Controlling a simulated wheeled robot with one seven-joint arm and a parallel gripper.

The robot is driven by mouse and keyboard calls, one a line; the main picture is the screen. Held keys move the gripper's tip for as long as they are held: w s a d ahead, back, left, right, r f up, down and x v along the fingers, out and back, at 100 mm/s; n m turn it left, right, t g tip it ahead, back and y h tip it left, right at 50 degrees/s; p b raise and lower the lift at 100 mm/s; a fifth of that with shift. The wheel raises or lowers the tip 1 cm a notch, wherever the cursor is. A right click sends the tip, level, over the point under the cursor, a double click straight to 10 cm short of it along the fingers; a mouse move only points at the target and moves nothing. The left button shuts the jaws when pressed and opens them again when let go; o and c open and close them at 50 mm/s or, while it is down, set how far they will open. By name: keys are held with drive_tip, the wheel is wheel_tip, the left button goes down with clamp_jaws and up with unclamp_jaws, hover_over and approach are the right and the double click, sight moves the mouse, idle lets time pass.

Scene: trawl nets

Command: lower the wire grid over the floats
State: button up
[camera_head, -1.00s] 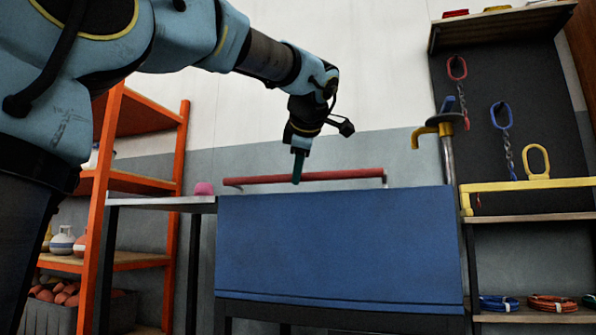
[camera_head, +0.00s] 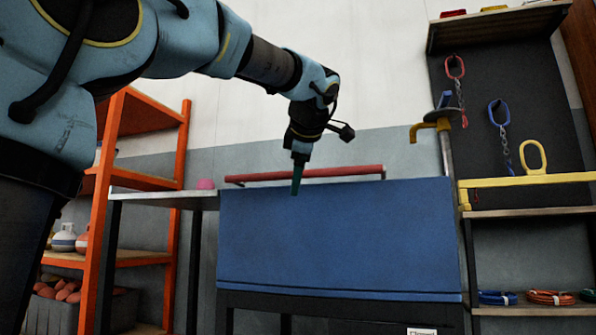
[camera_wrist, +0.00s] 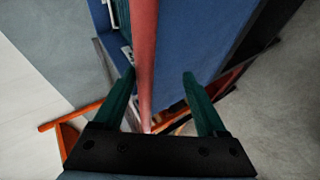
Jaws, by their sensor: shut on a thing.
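My gripper (camera_head: 297,183) points down at the long red bar (camera_head: 340,172) along the top of the blue box (camera_head: 340,235). One dark green finger shows in front of the bar and dips past the box's top edge. In the wrist view the red bar (camera_wrist: 144,40) runs between my fingers (camera_wrist: 159,73), close to the left one; a gap shows towards the right one.
An orange shelf (camera_head: 183,140) stands left, with bottles and a grey crate (camera_head: 70,312) of round reddish things. A narrow table (camera_head: 160,198) with a pink item adjoins the box. Right are a yellow clamp (camera_head: 430,128), hanging chain links and a yellow bar (camera_head: 530,181).

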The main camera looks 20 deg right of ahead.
drive_tip(key=p+v, duration=0.3)
drive_tip(key=v, duration=0.8)
drive_tip(key=shift+p, duration=0.3)
drive_tip(key=shift+w+f, duration=0.15)
drive_tip(key=w+a+f+m+g+y+p, duration=0.1)
drive_tip(key=w+a+f+m+g+p, duration=0.2)
drive_tip(key=f, duration=0.4)
drive_tip(key=w+a+f+m+y+p, duration=0.1)
drive_tip(key=w+a+f+m+p, duration=0.1)
drive_tip(key=w+a+f, duration=0.3)
drive_tip(key=w+a+f+m+g+y+p, duration=0.1)
drive_tip(key=a+f+m+g+p, duration=0.15)
drive_tip(key=f, duration=0.55)
drive_tip(key=s+a+f+m+g+p, duration=0.25)
drive_tip(key=s+a+f+p, duration=0.25)
drive_tip(key=a+f, duration=0.4)
drive_tip(key=s+a+f+m+g+p, duration=0.2)
drive_tip(key=s+a+f+m+p, duration=0.35)
drive_tip(key=a, duration=0.55)
wheel_tip(320, 180, up, 36)
drive_tip(key=n+p, duration=0.2)
drive_tip(key=p, duration=3.3)
drive_tip(key=shift+f+h+p, duration=0.2)
drive_tip(key=shift+h+p, duration=0.1)
drive_tip(key=shift+p, duration=0.05)
